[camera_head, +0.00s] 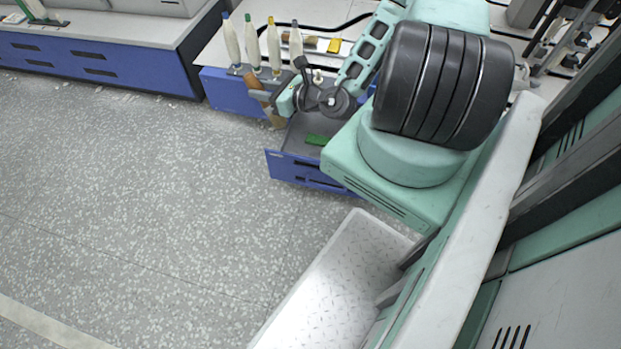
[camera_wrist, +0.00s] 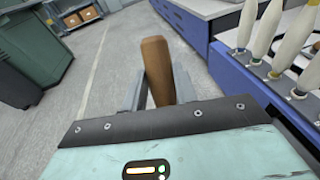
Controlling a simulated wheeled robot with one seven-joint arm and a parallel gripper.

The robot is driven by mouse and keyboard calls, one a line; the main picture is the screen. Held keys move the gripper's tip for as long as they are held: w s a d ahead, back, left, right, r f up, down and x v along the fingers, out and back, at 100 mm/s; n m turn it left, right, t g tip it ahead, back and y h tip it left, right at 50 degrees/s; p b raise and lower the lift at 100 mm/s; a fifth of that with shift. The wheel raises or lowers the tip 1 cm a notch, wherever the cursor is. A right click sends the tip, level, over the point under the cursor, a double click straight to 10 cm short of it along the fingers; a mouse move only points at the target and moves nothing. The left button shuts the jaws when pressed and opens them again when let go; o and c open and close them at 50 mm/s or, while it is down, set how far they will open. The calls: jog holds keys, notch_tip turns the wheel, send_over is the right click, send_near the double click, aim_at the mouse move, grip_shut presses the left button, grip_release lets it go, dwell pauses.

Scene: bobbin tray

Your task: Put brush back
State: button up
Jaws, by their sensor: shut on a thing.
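My gripper (camera_head: 264,96) is shut on a brown wooden-handled brush (camera_head: 276,119), held beside the open blue drawer (camera_head: 302,170). In the wrist view the brush's brown wooden part (camera_wrist: 157,68) stands up between the two fingers of my gripper (camera_wrist: 158,92). Its other end is hidden there behind the gripper body. The drawer is pulled out below my arm, and a green object (camera_head: 318,139) lies inside it. My arm hides the drawer's right part.
Several pale bobbins (camera_head: 231,42) stand in a row along the bench edge, close to my gripper; they also show in the wrist view (camera_wrist: 267,35). A yellow item (camera_head: 334,46) lies on the bench. The speckled floor (camera_head: 130,190) at left is clear.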

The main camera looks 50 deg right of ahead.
jog(key=s+d+f+n+y+b, duration=0.1)
jog(key=d+f+b, duration=0.3)
jog(key=f+b, duration=0.6)
jog(key=s+d+f+n+g+y+b, duration=0.1)
jog(key=d+f+b, duration=0.3)
jog(key=f+b, duration=0.6)
jog(key=s+d+f+n+y+b, duration=0.1)
jog(key=d+f+b, duration=0.3)
jog(key=f+b, duration=0.6)
notch_tip(320, 180, down, 4)
jog(key=shift+s+d+f+y, duration=0.1)
jog(key=shift+s+d+y, duration=0.3)
jog(key=shift+s, duration=0.5)
jog(key=shift+f, duration=0.15)
jog(key=o, duration=1)
jog(key=shift+c, duration=0.2)
